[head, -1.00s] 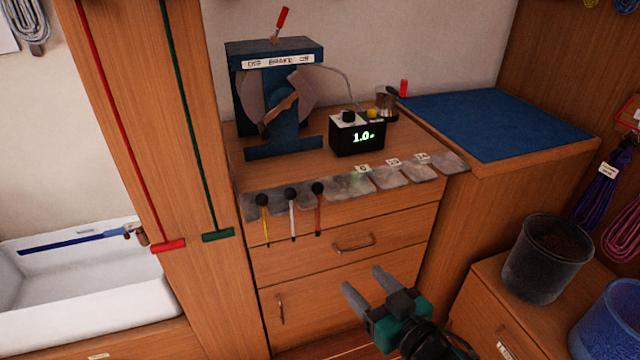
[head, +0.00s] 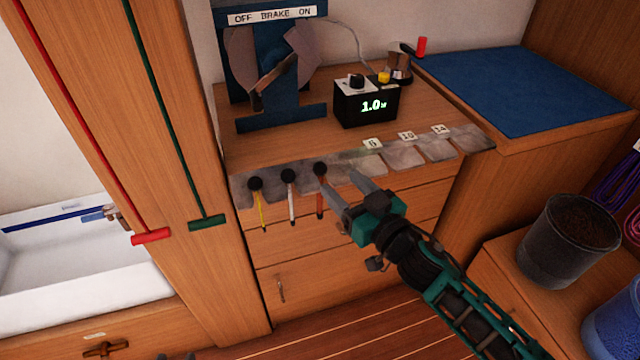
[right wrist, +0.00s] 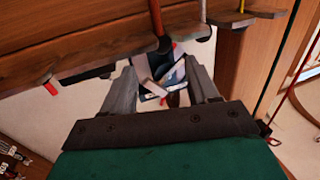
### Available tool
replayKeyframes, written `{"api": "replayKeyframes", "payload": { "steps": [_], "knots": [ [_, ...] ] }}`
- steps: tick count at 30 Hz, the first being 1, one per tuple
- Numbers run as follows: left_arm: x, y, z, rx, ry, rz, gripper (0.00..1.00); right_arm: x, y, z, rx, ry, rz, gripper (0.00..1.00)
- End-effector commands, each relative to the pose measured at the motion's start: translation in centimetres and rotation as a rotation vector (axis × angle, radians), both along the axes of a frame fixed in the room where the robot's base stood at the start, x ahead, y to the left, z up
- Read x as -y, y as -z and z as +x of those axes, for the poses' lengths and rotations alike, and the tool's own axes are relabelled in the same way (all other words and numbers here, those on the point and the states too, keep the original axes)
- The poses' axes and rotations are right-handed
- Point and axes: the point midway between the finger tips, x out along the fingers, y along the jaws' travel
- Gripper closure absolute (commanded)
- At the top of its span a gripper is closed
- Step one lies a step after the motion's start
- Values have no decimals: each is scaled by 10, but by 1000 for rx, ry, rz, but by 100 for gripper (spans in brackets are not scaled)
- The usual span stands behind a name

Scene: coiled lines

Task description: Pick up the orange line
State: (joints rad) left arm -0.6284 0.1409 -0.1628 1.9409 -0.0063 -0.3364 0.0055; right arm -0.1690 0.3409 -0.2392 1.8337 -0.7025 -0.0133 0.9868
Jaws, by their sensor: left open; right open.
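The orange line (head: 320,204) hangs below a dark round knob at the grey slotted rail, rightmost of three short hanging lines. In the right wrist view the orange line (right wrist: 156,17) shows above the space between my fingertips. My right gripper (head: 340,182) is open and empty, its left finger close beside the orange line in the head view; I cannot tell whether they touch. In the right wrist view this gripper (right wrist: 160,77) has its fingers apart. My left gripper (head: 175,356) barely shows at the bottom edge, open.
The yellow line (head: 261,210) and white line (head: 291,205) hang to the left. The rail (head: 408,155) has empty slots to the right. A black box with a display (head: 367,103) stands on the counter. A dark bucket (head: 566,240) stands at right.

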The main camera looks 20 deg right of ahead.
Motion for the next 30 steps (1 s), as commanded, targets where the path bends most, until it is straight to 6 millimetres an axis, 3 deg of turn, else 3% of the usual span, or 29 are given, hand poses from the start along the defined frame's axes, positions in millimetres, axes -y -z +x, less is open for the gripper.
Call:
{"api": "replayKeyframes", "payload": {
  "steps": [8, 18, 27, 30],
  "knots": [
    [0, 0, 0, -1, 0, 0, 57, -7, 0, 18, 0, 0, 0, 41],
    [-1, 1, 0, -1, 1, 2, 57, -22, -1, 58, 1, 0, 0, 41],
    [-1, 0, 1, 2, 2, 2, 57, -24, 0, 62, -1, 0, 0, 41],
    [-1, -1, 2, 6, 1, 2, 57, -24, 0, 62, -1, 0, 0, 48]
  ]
}}
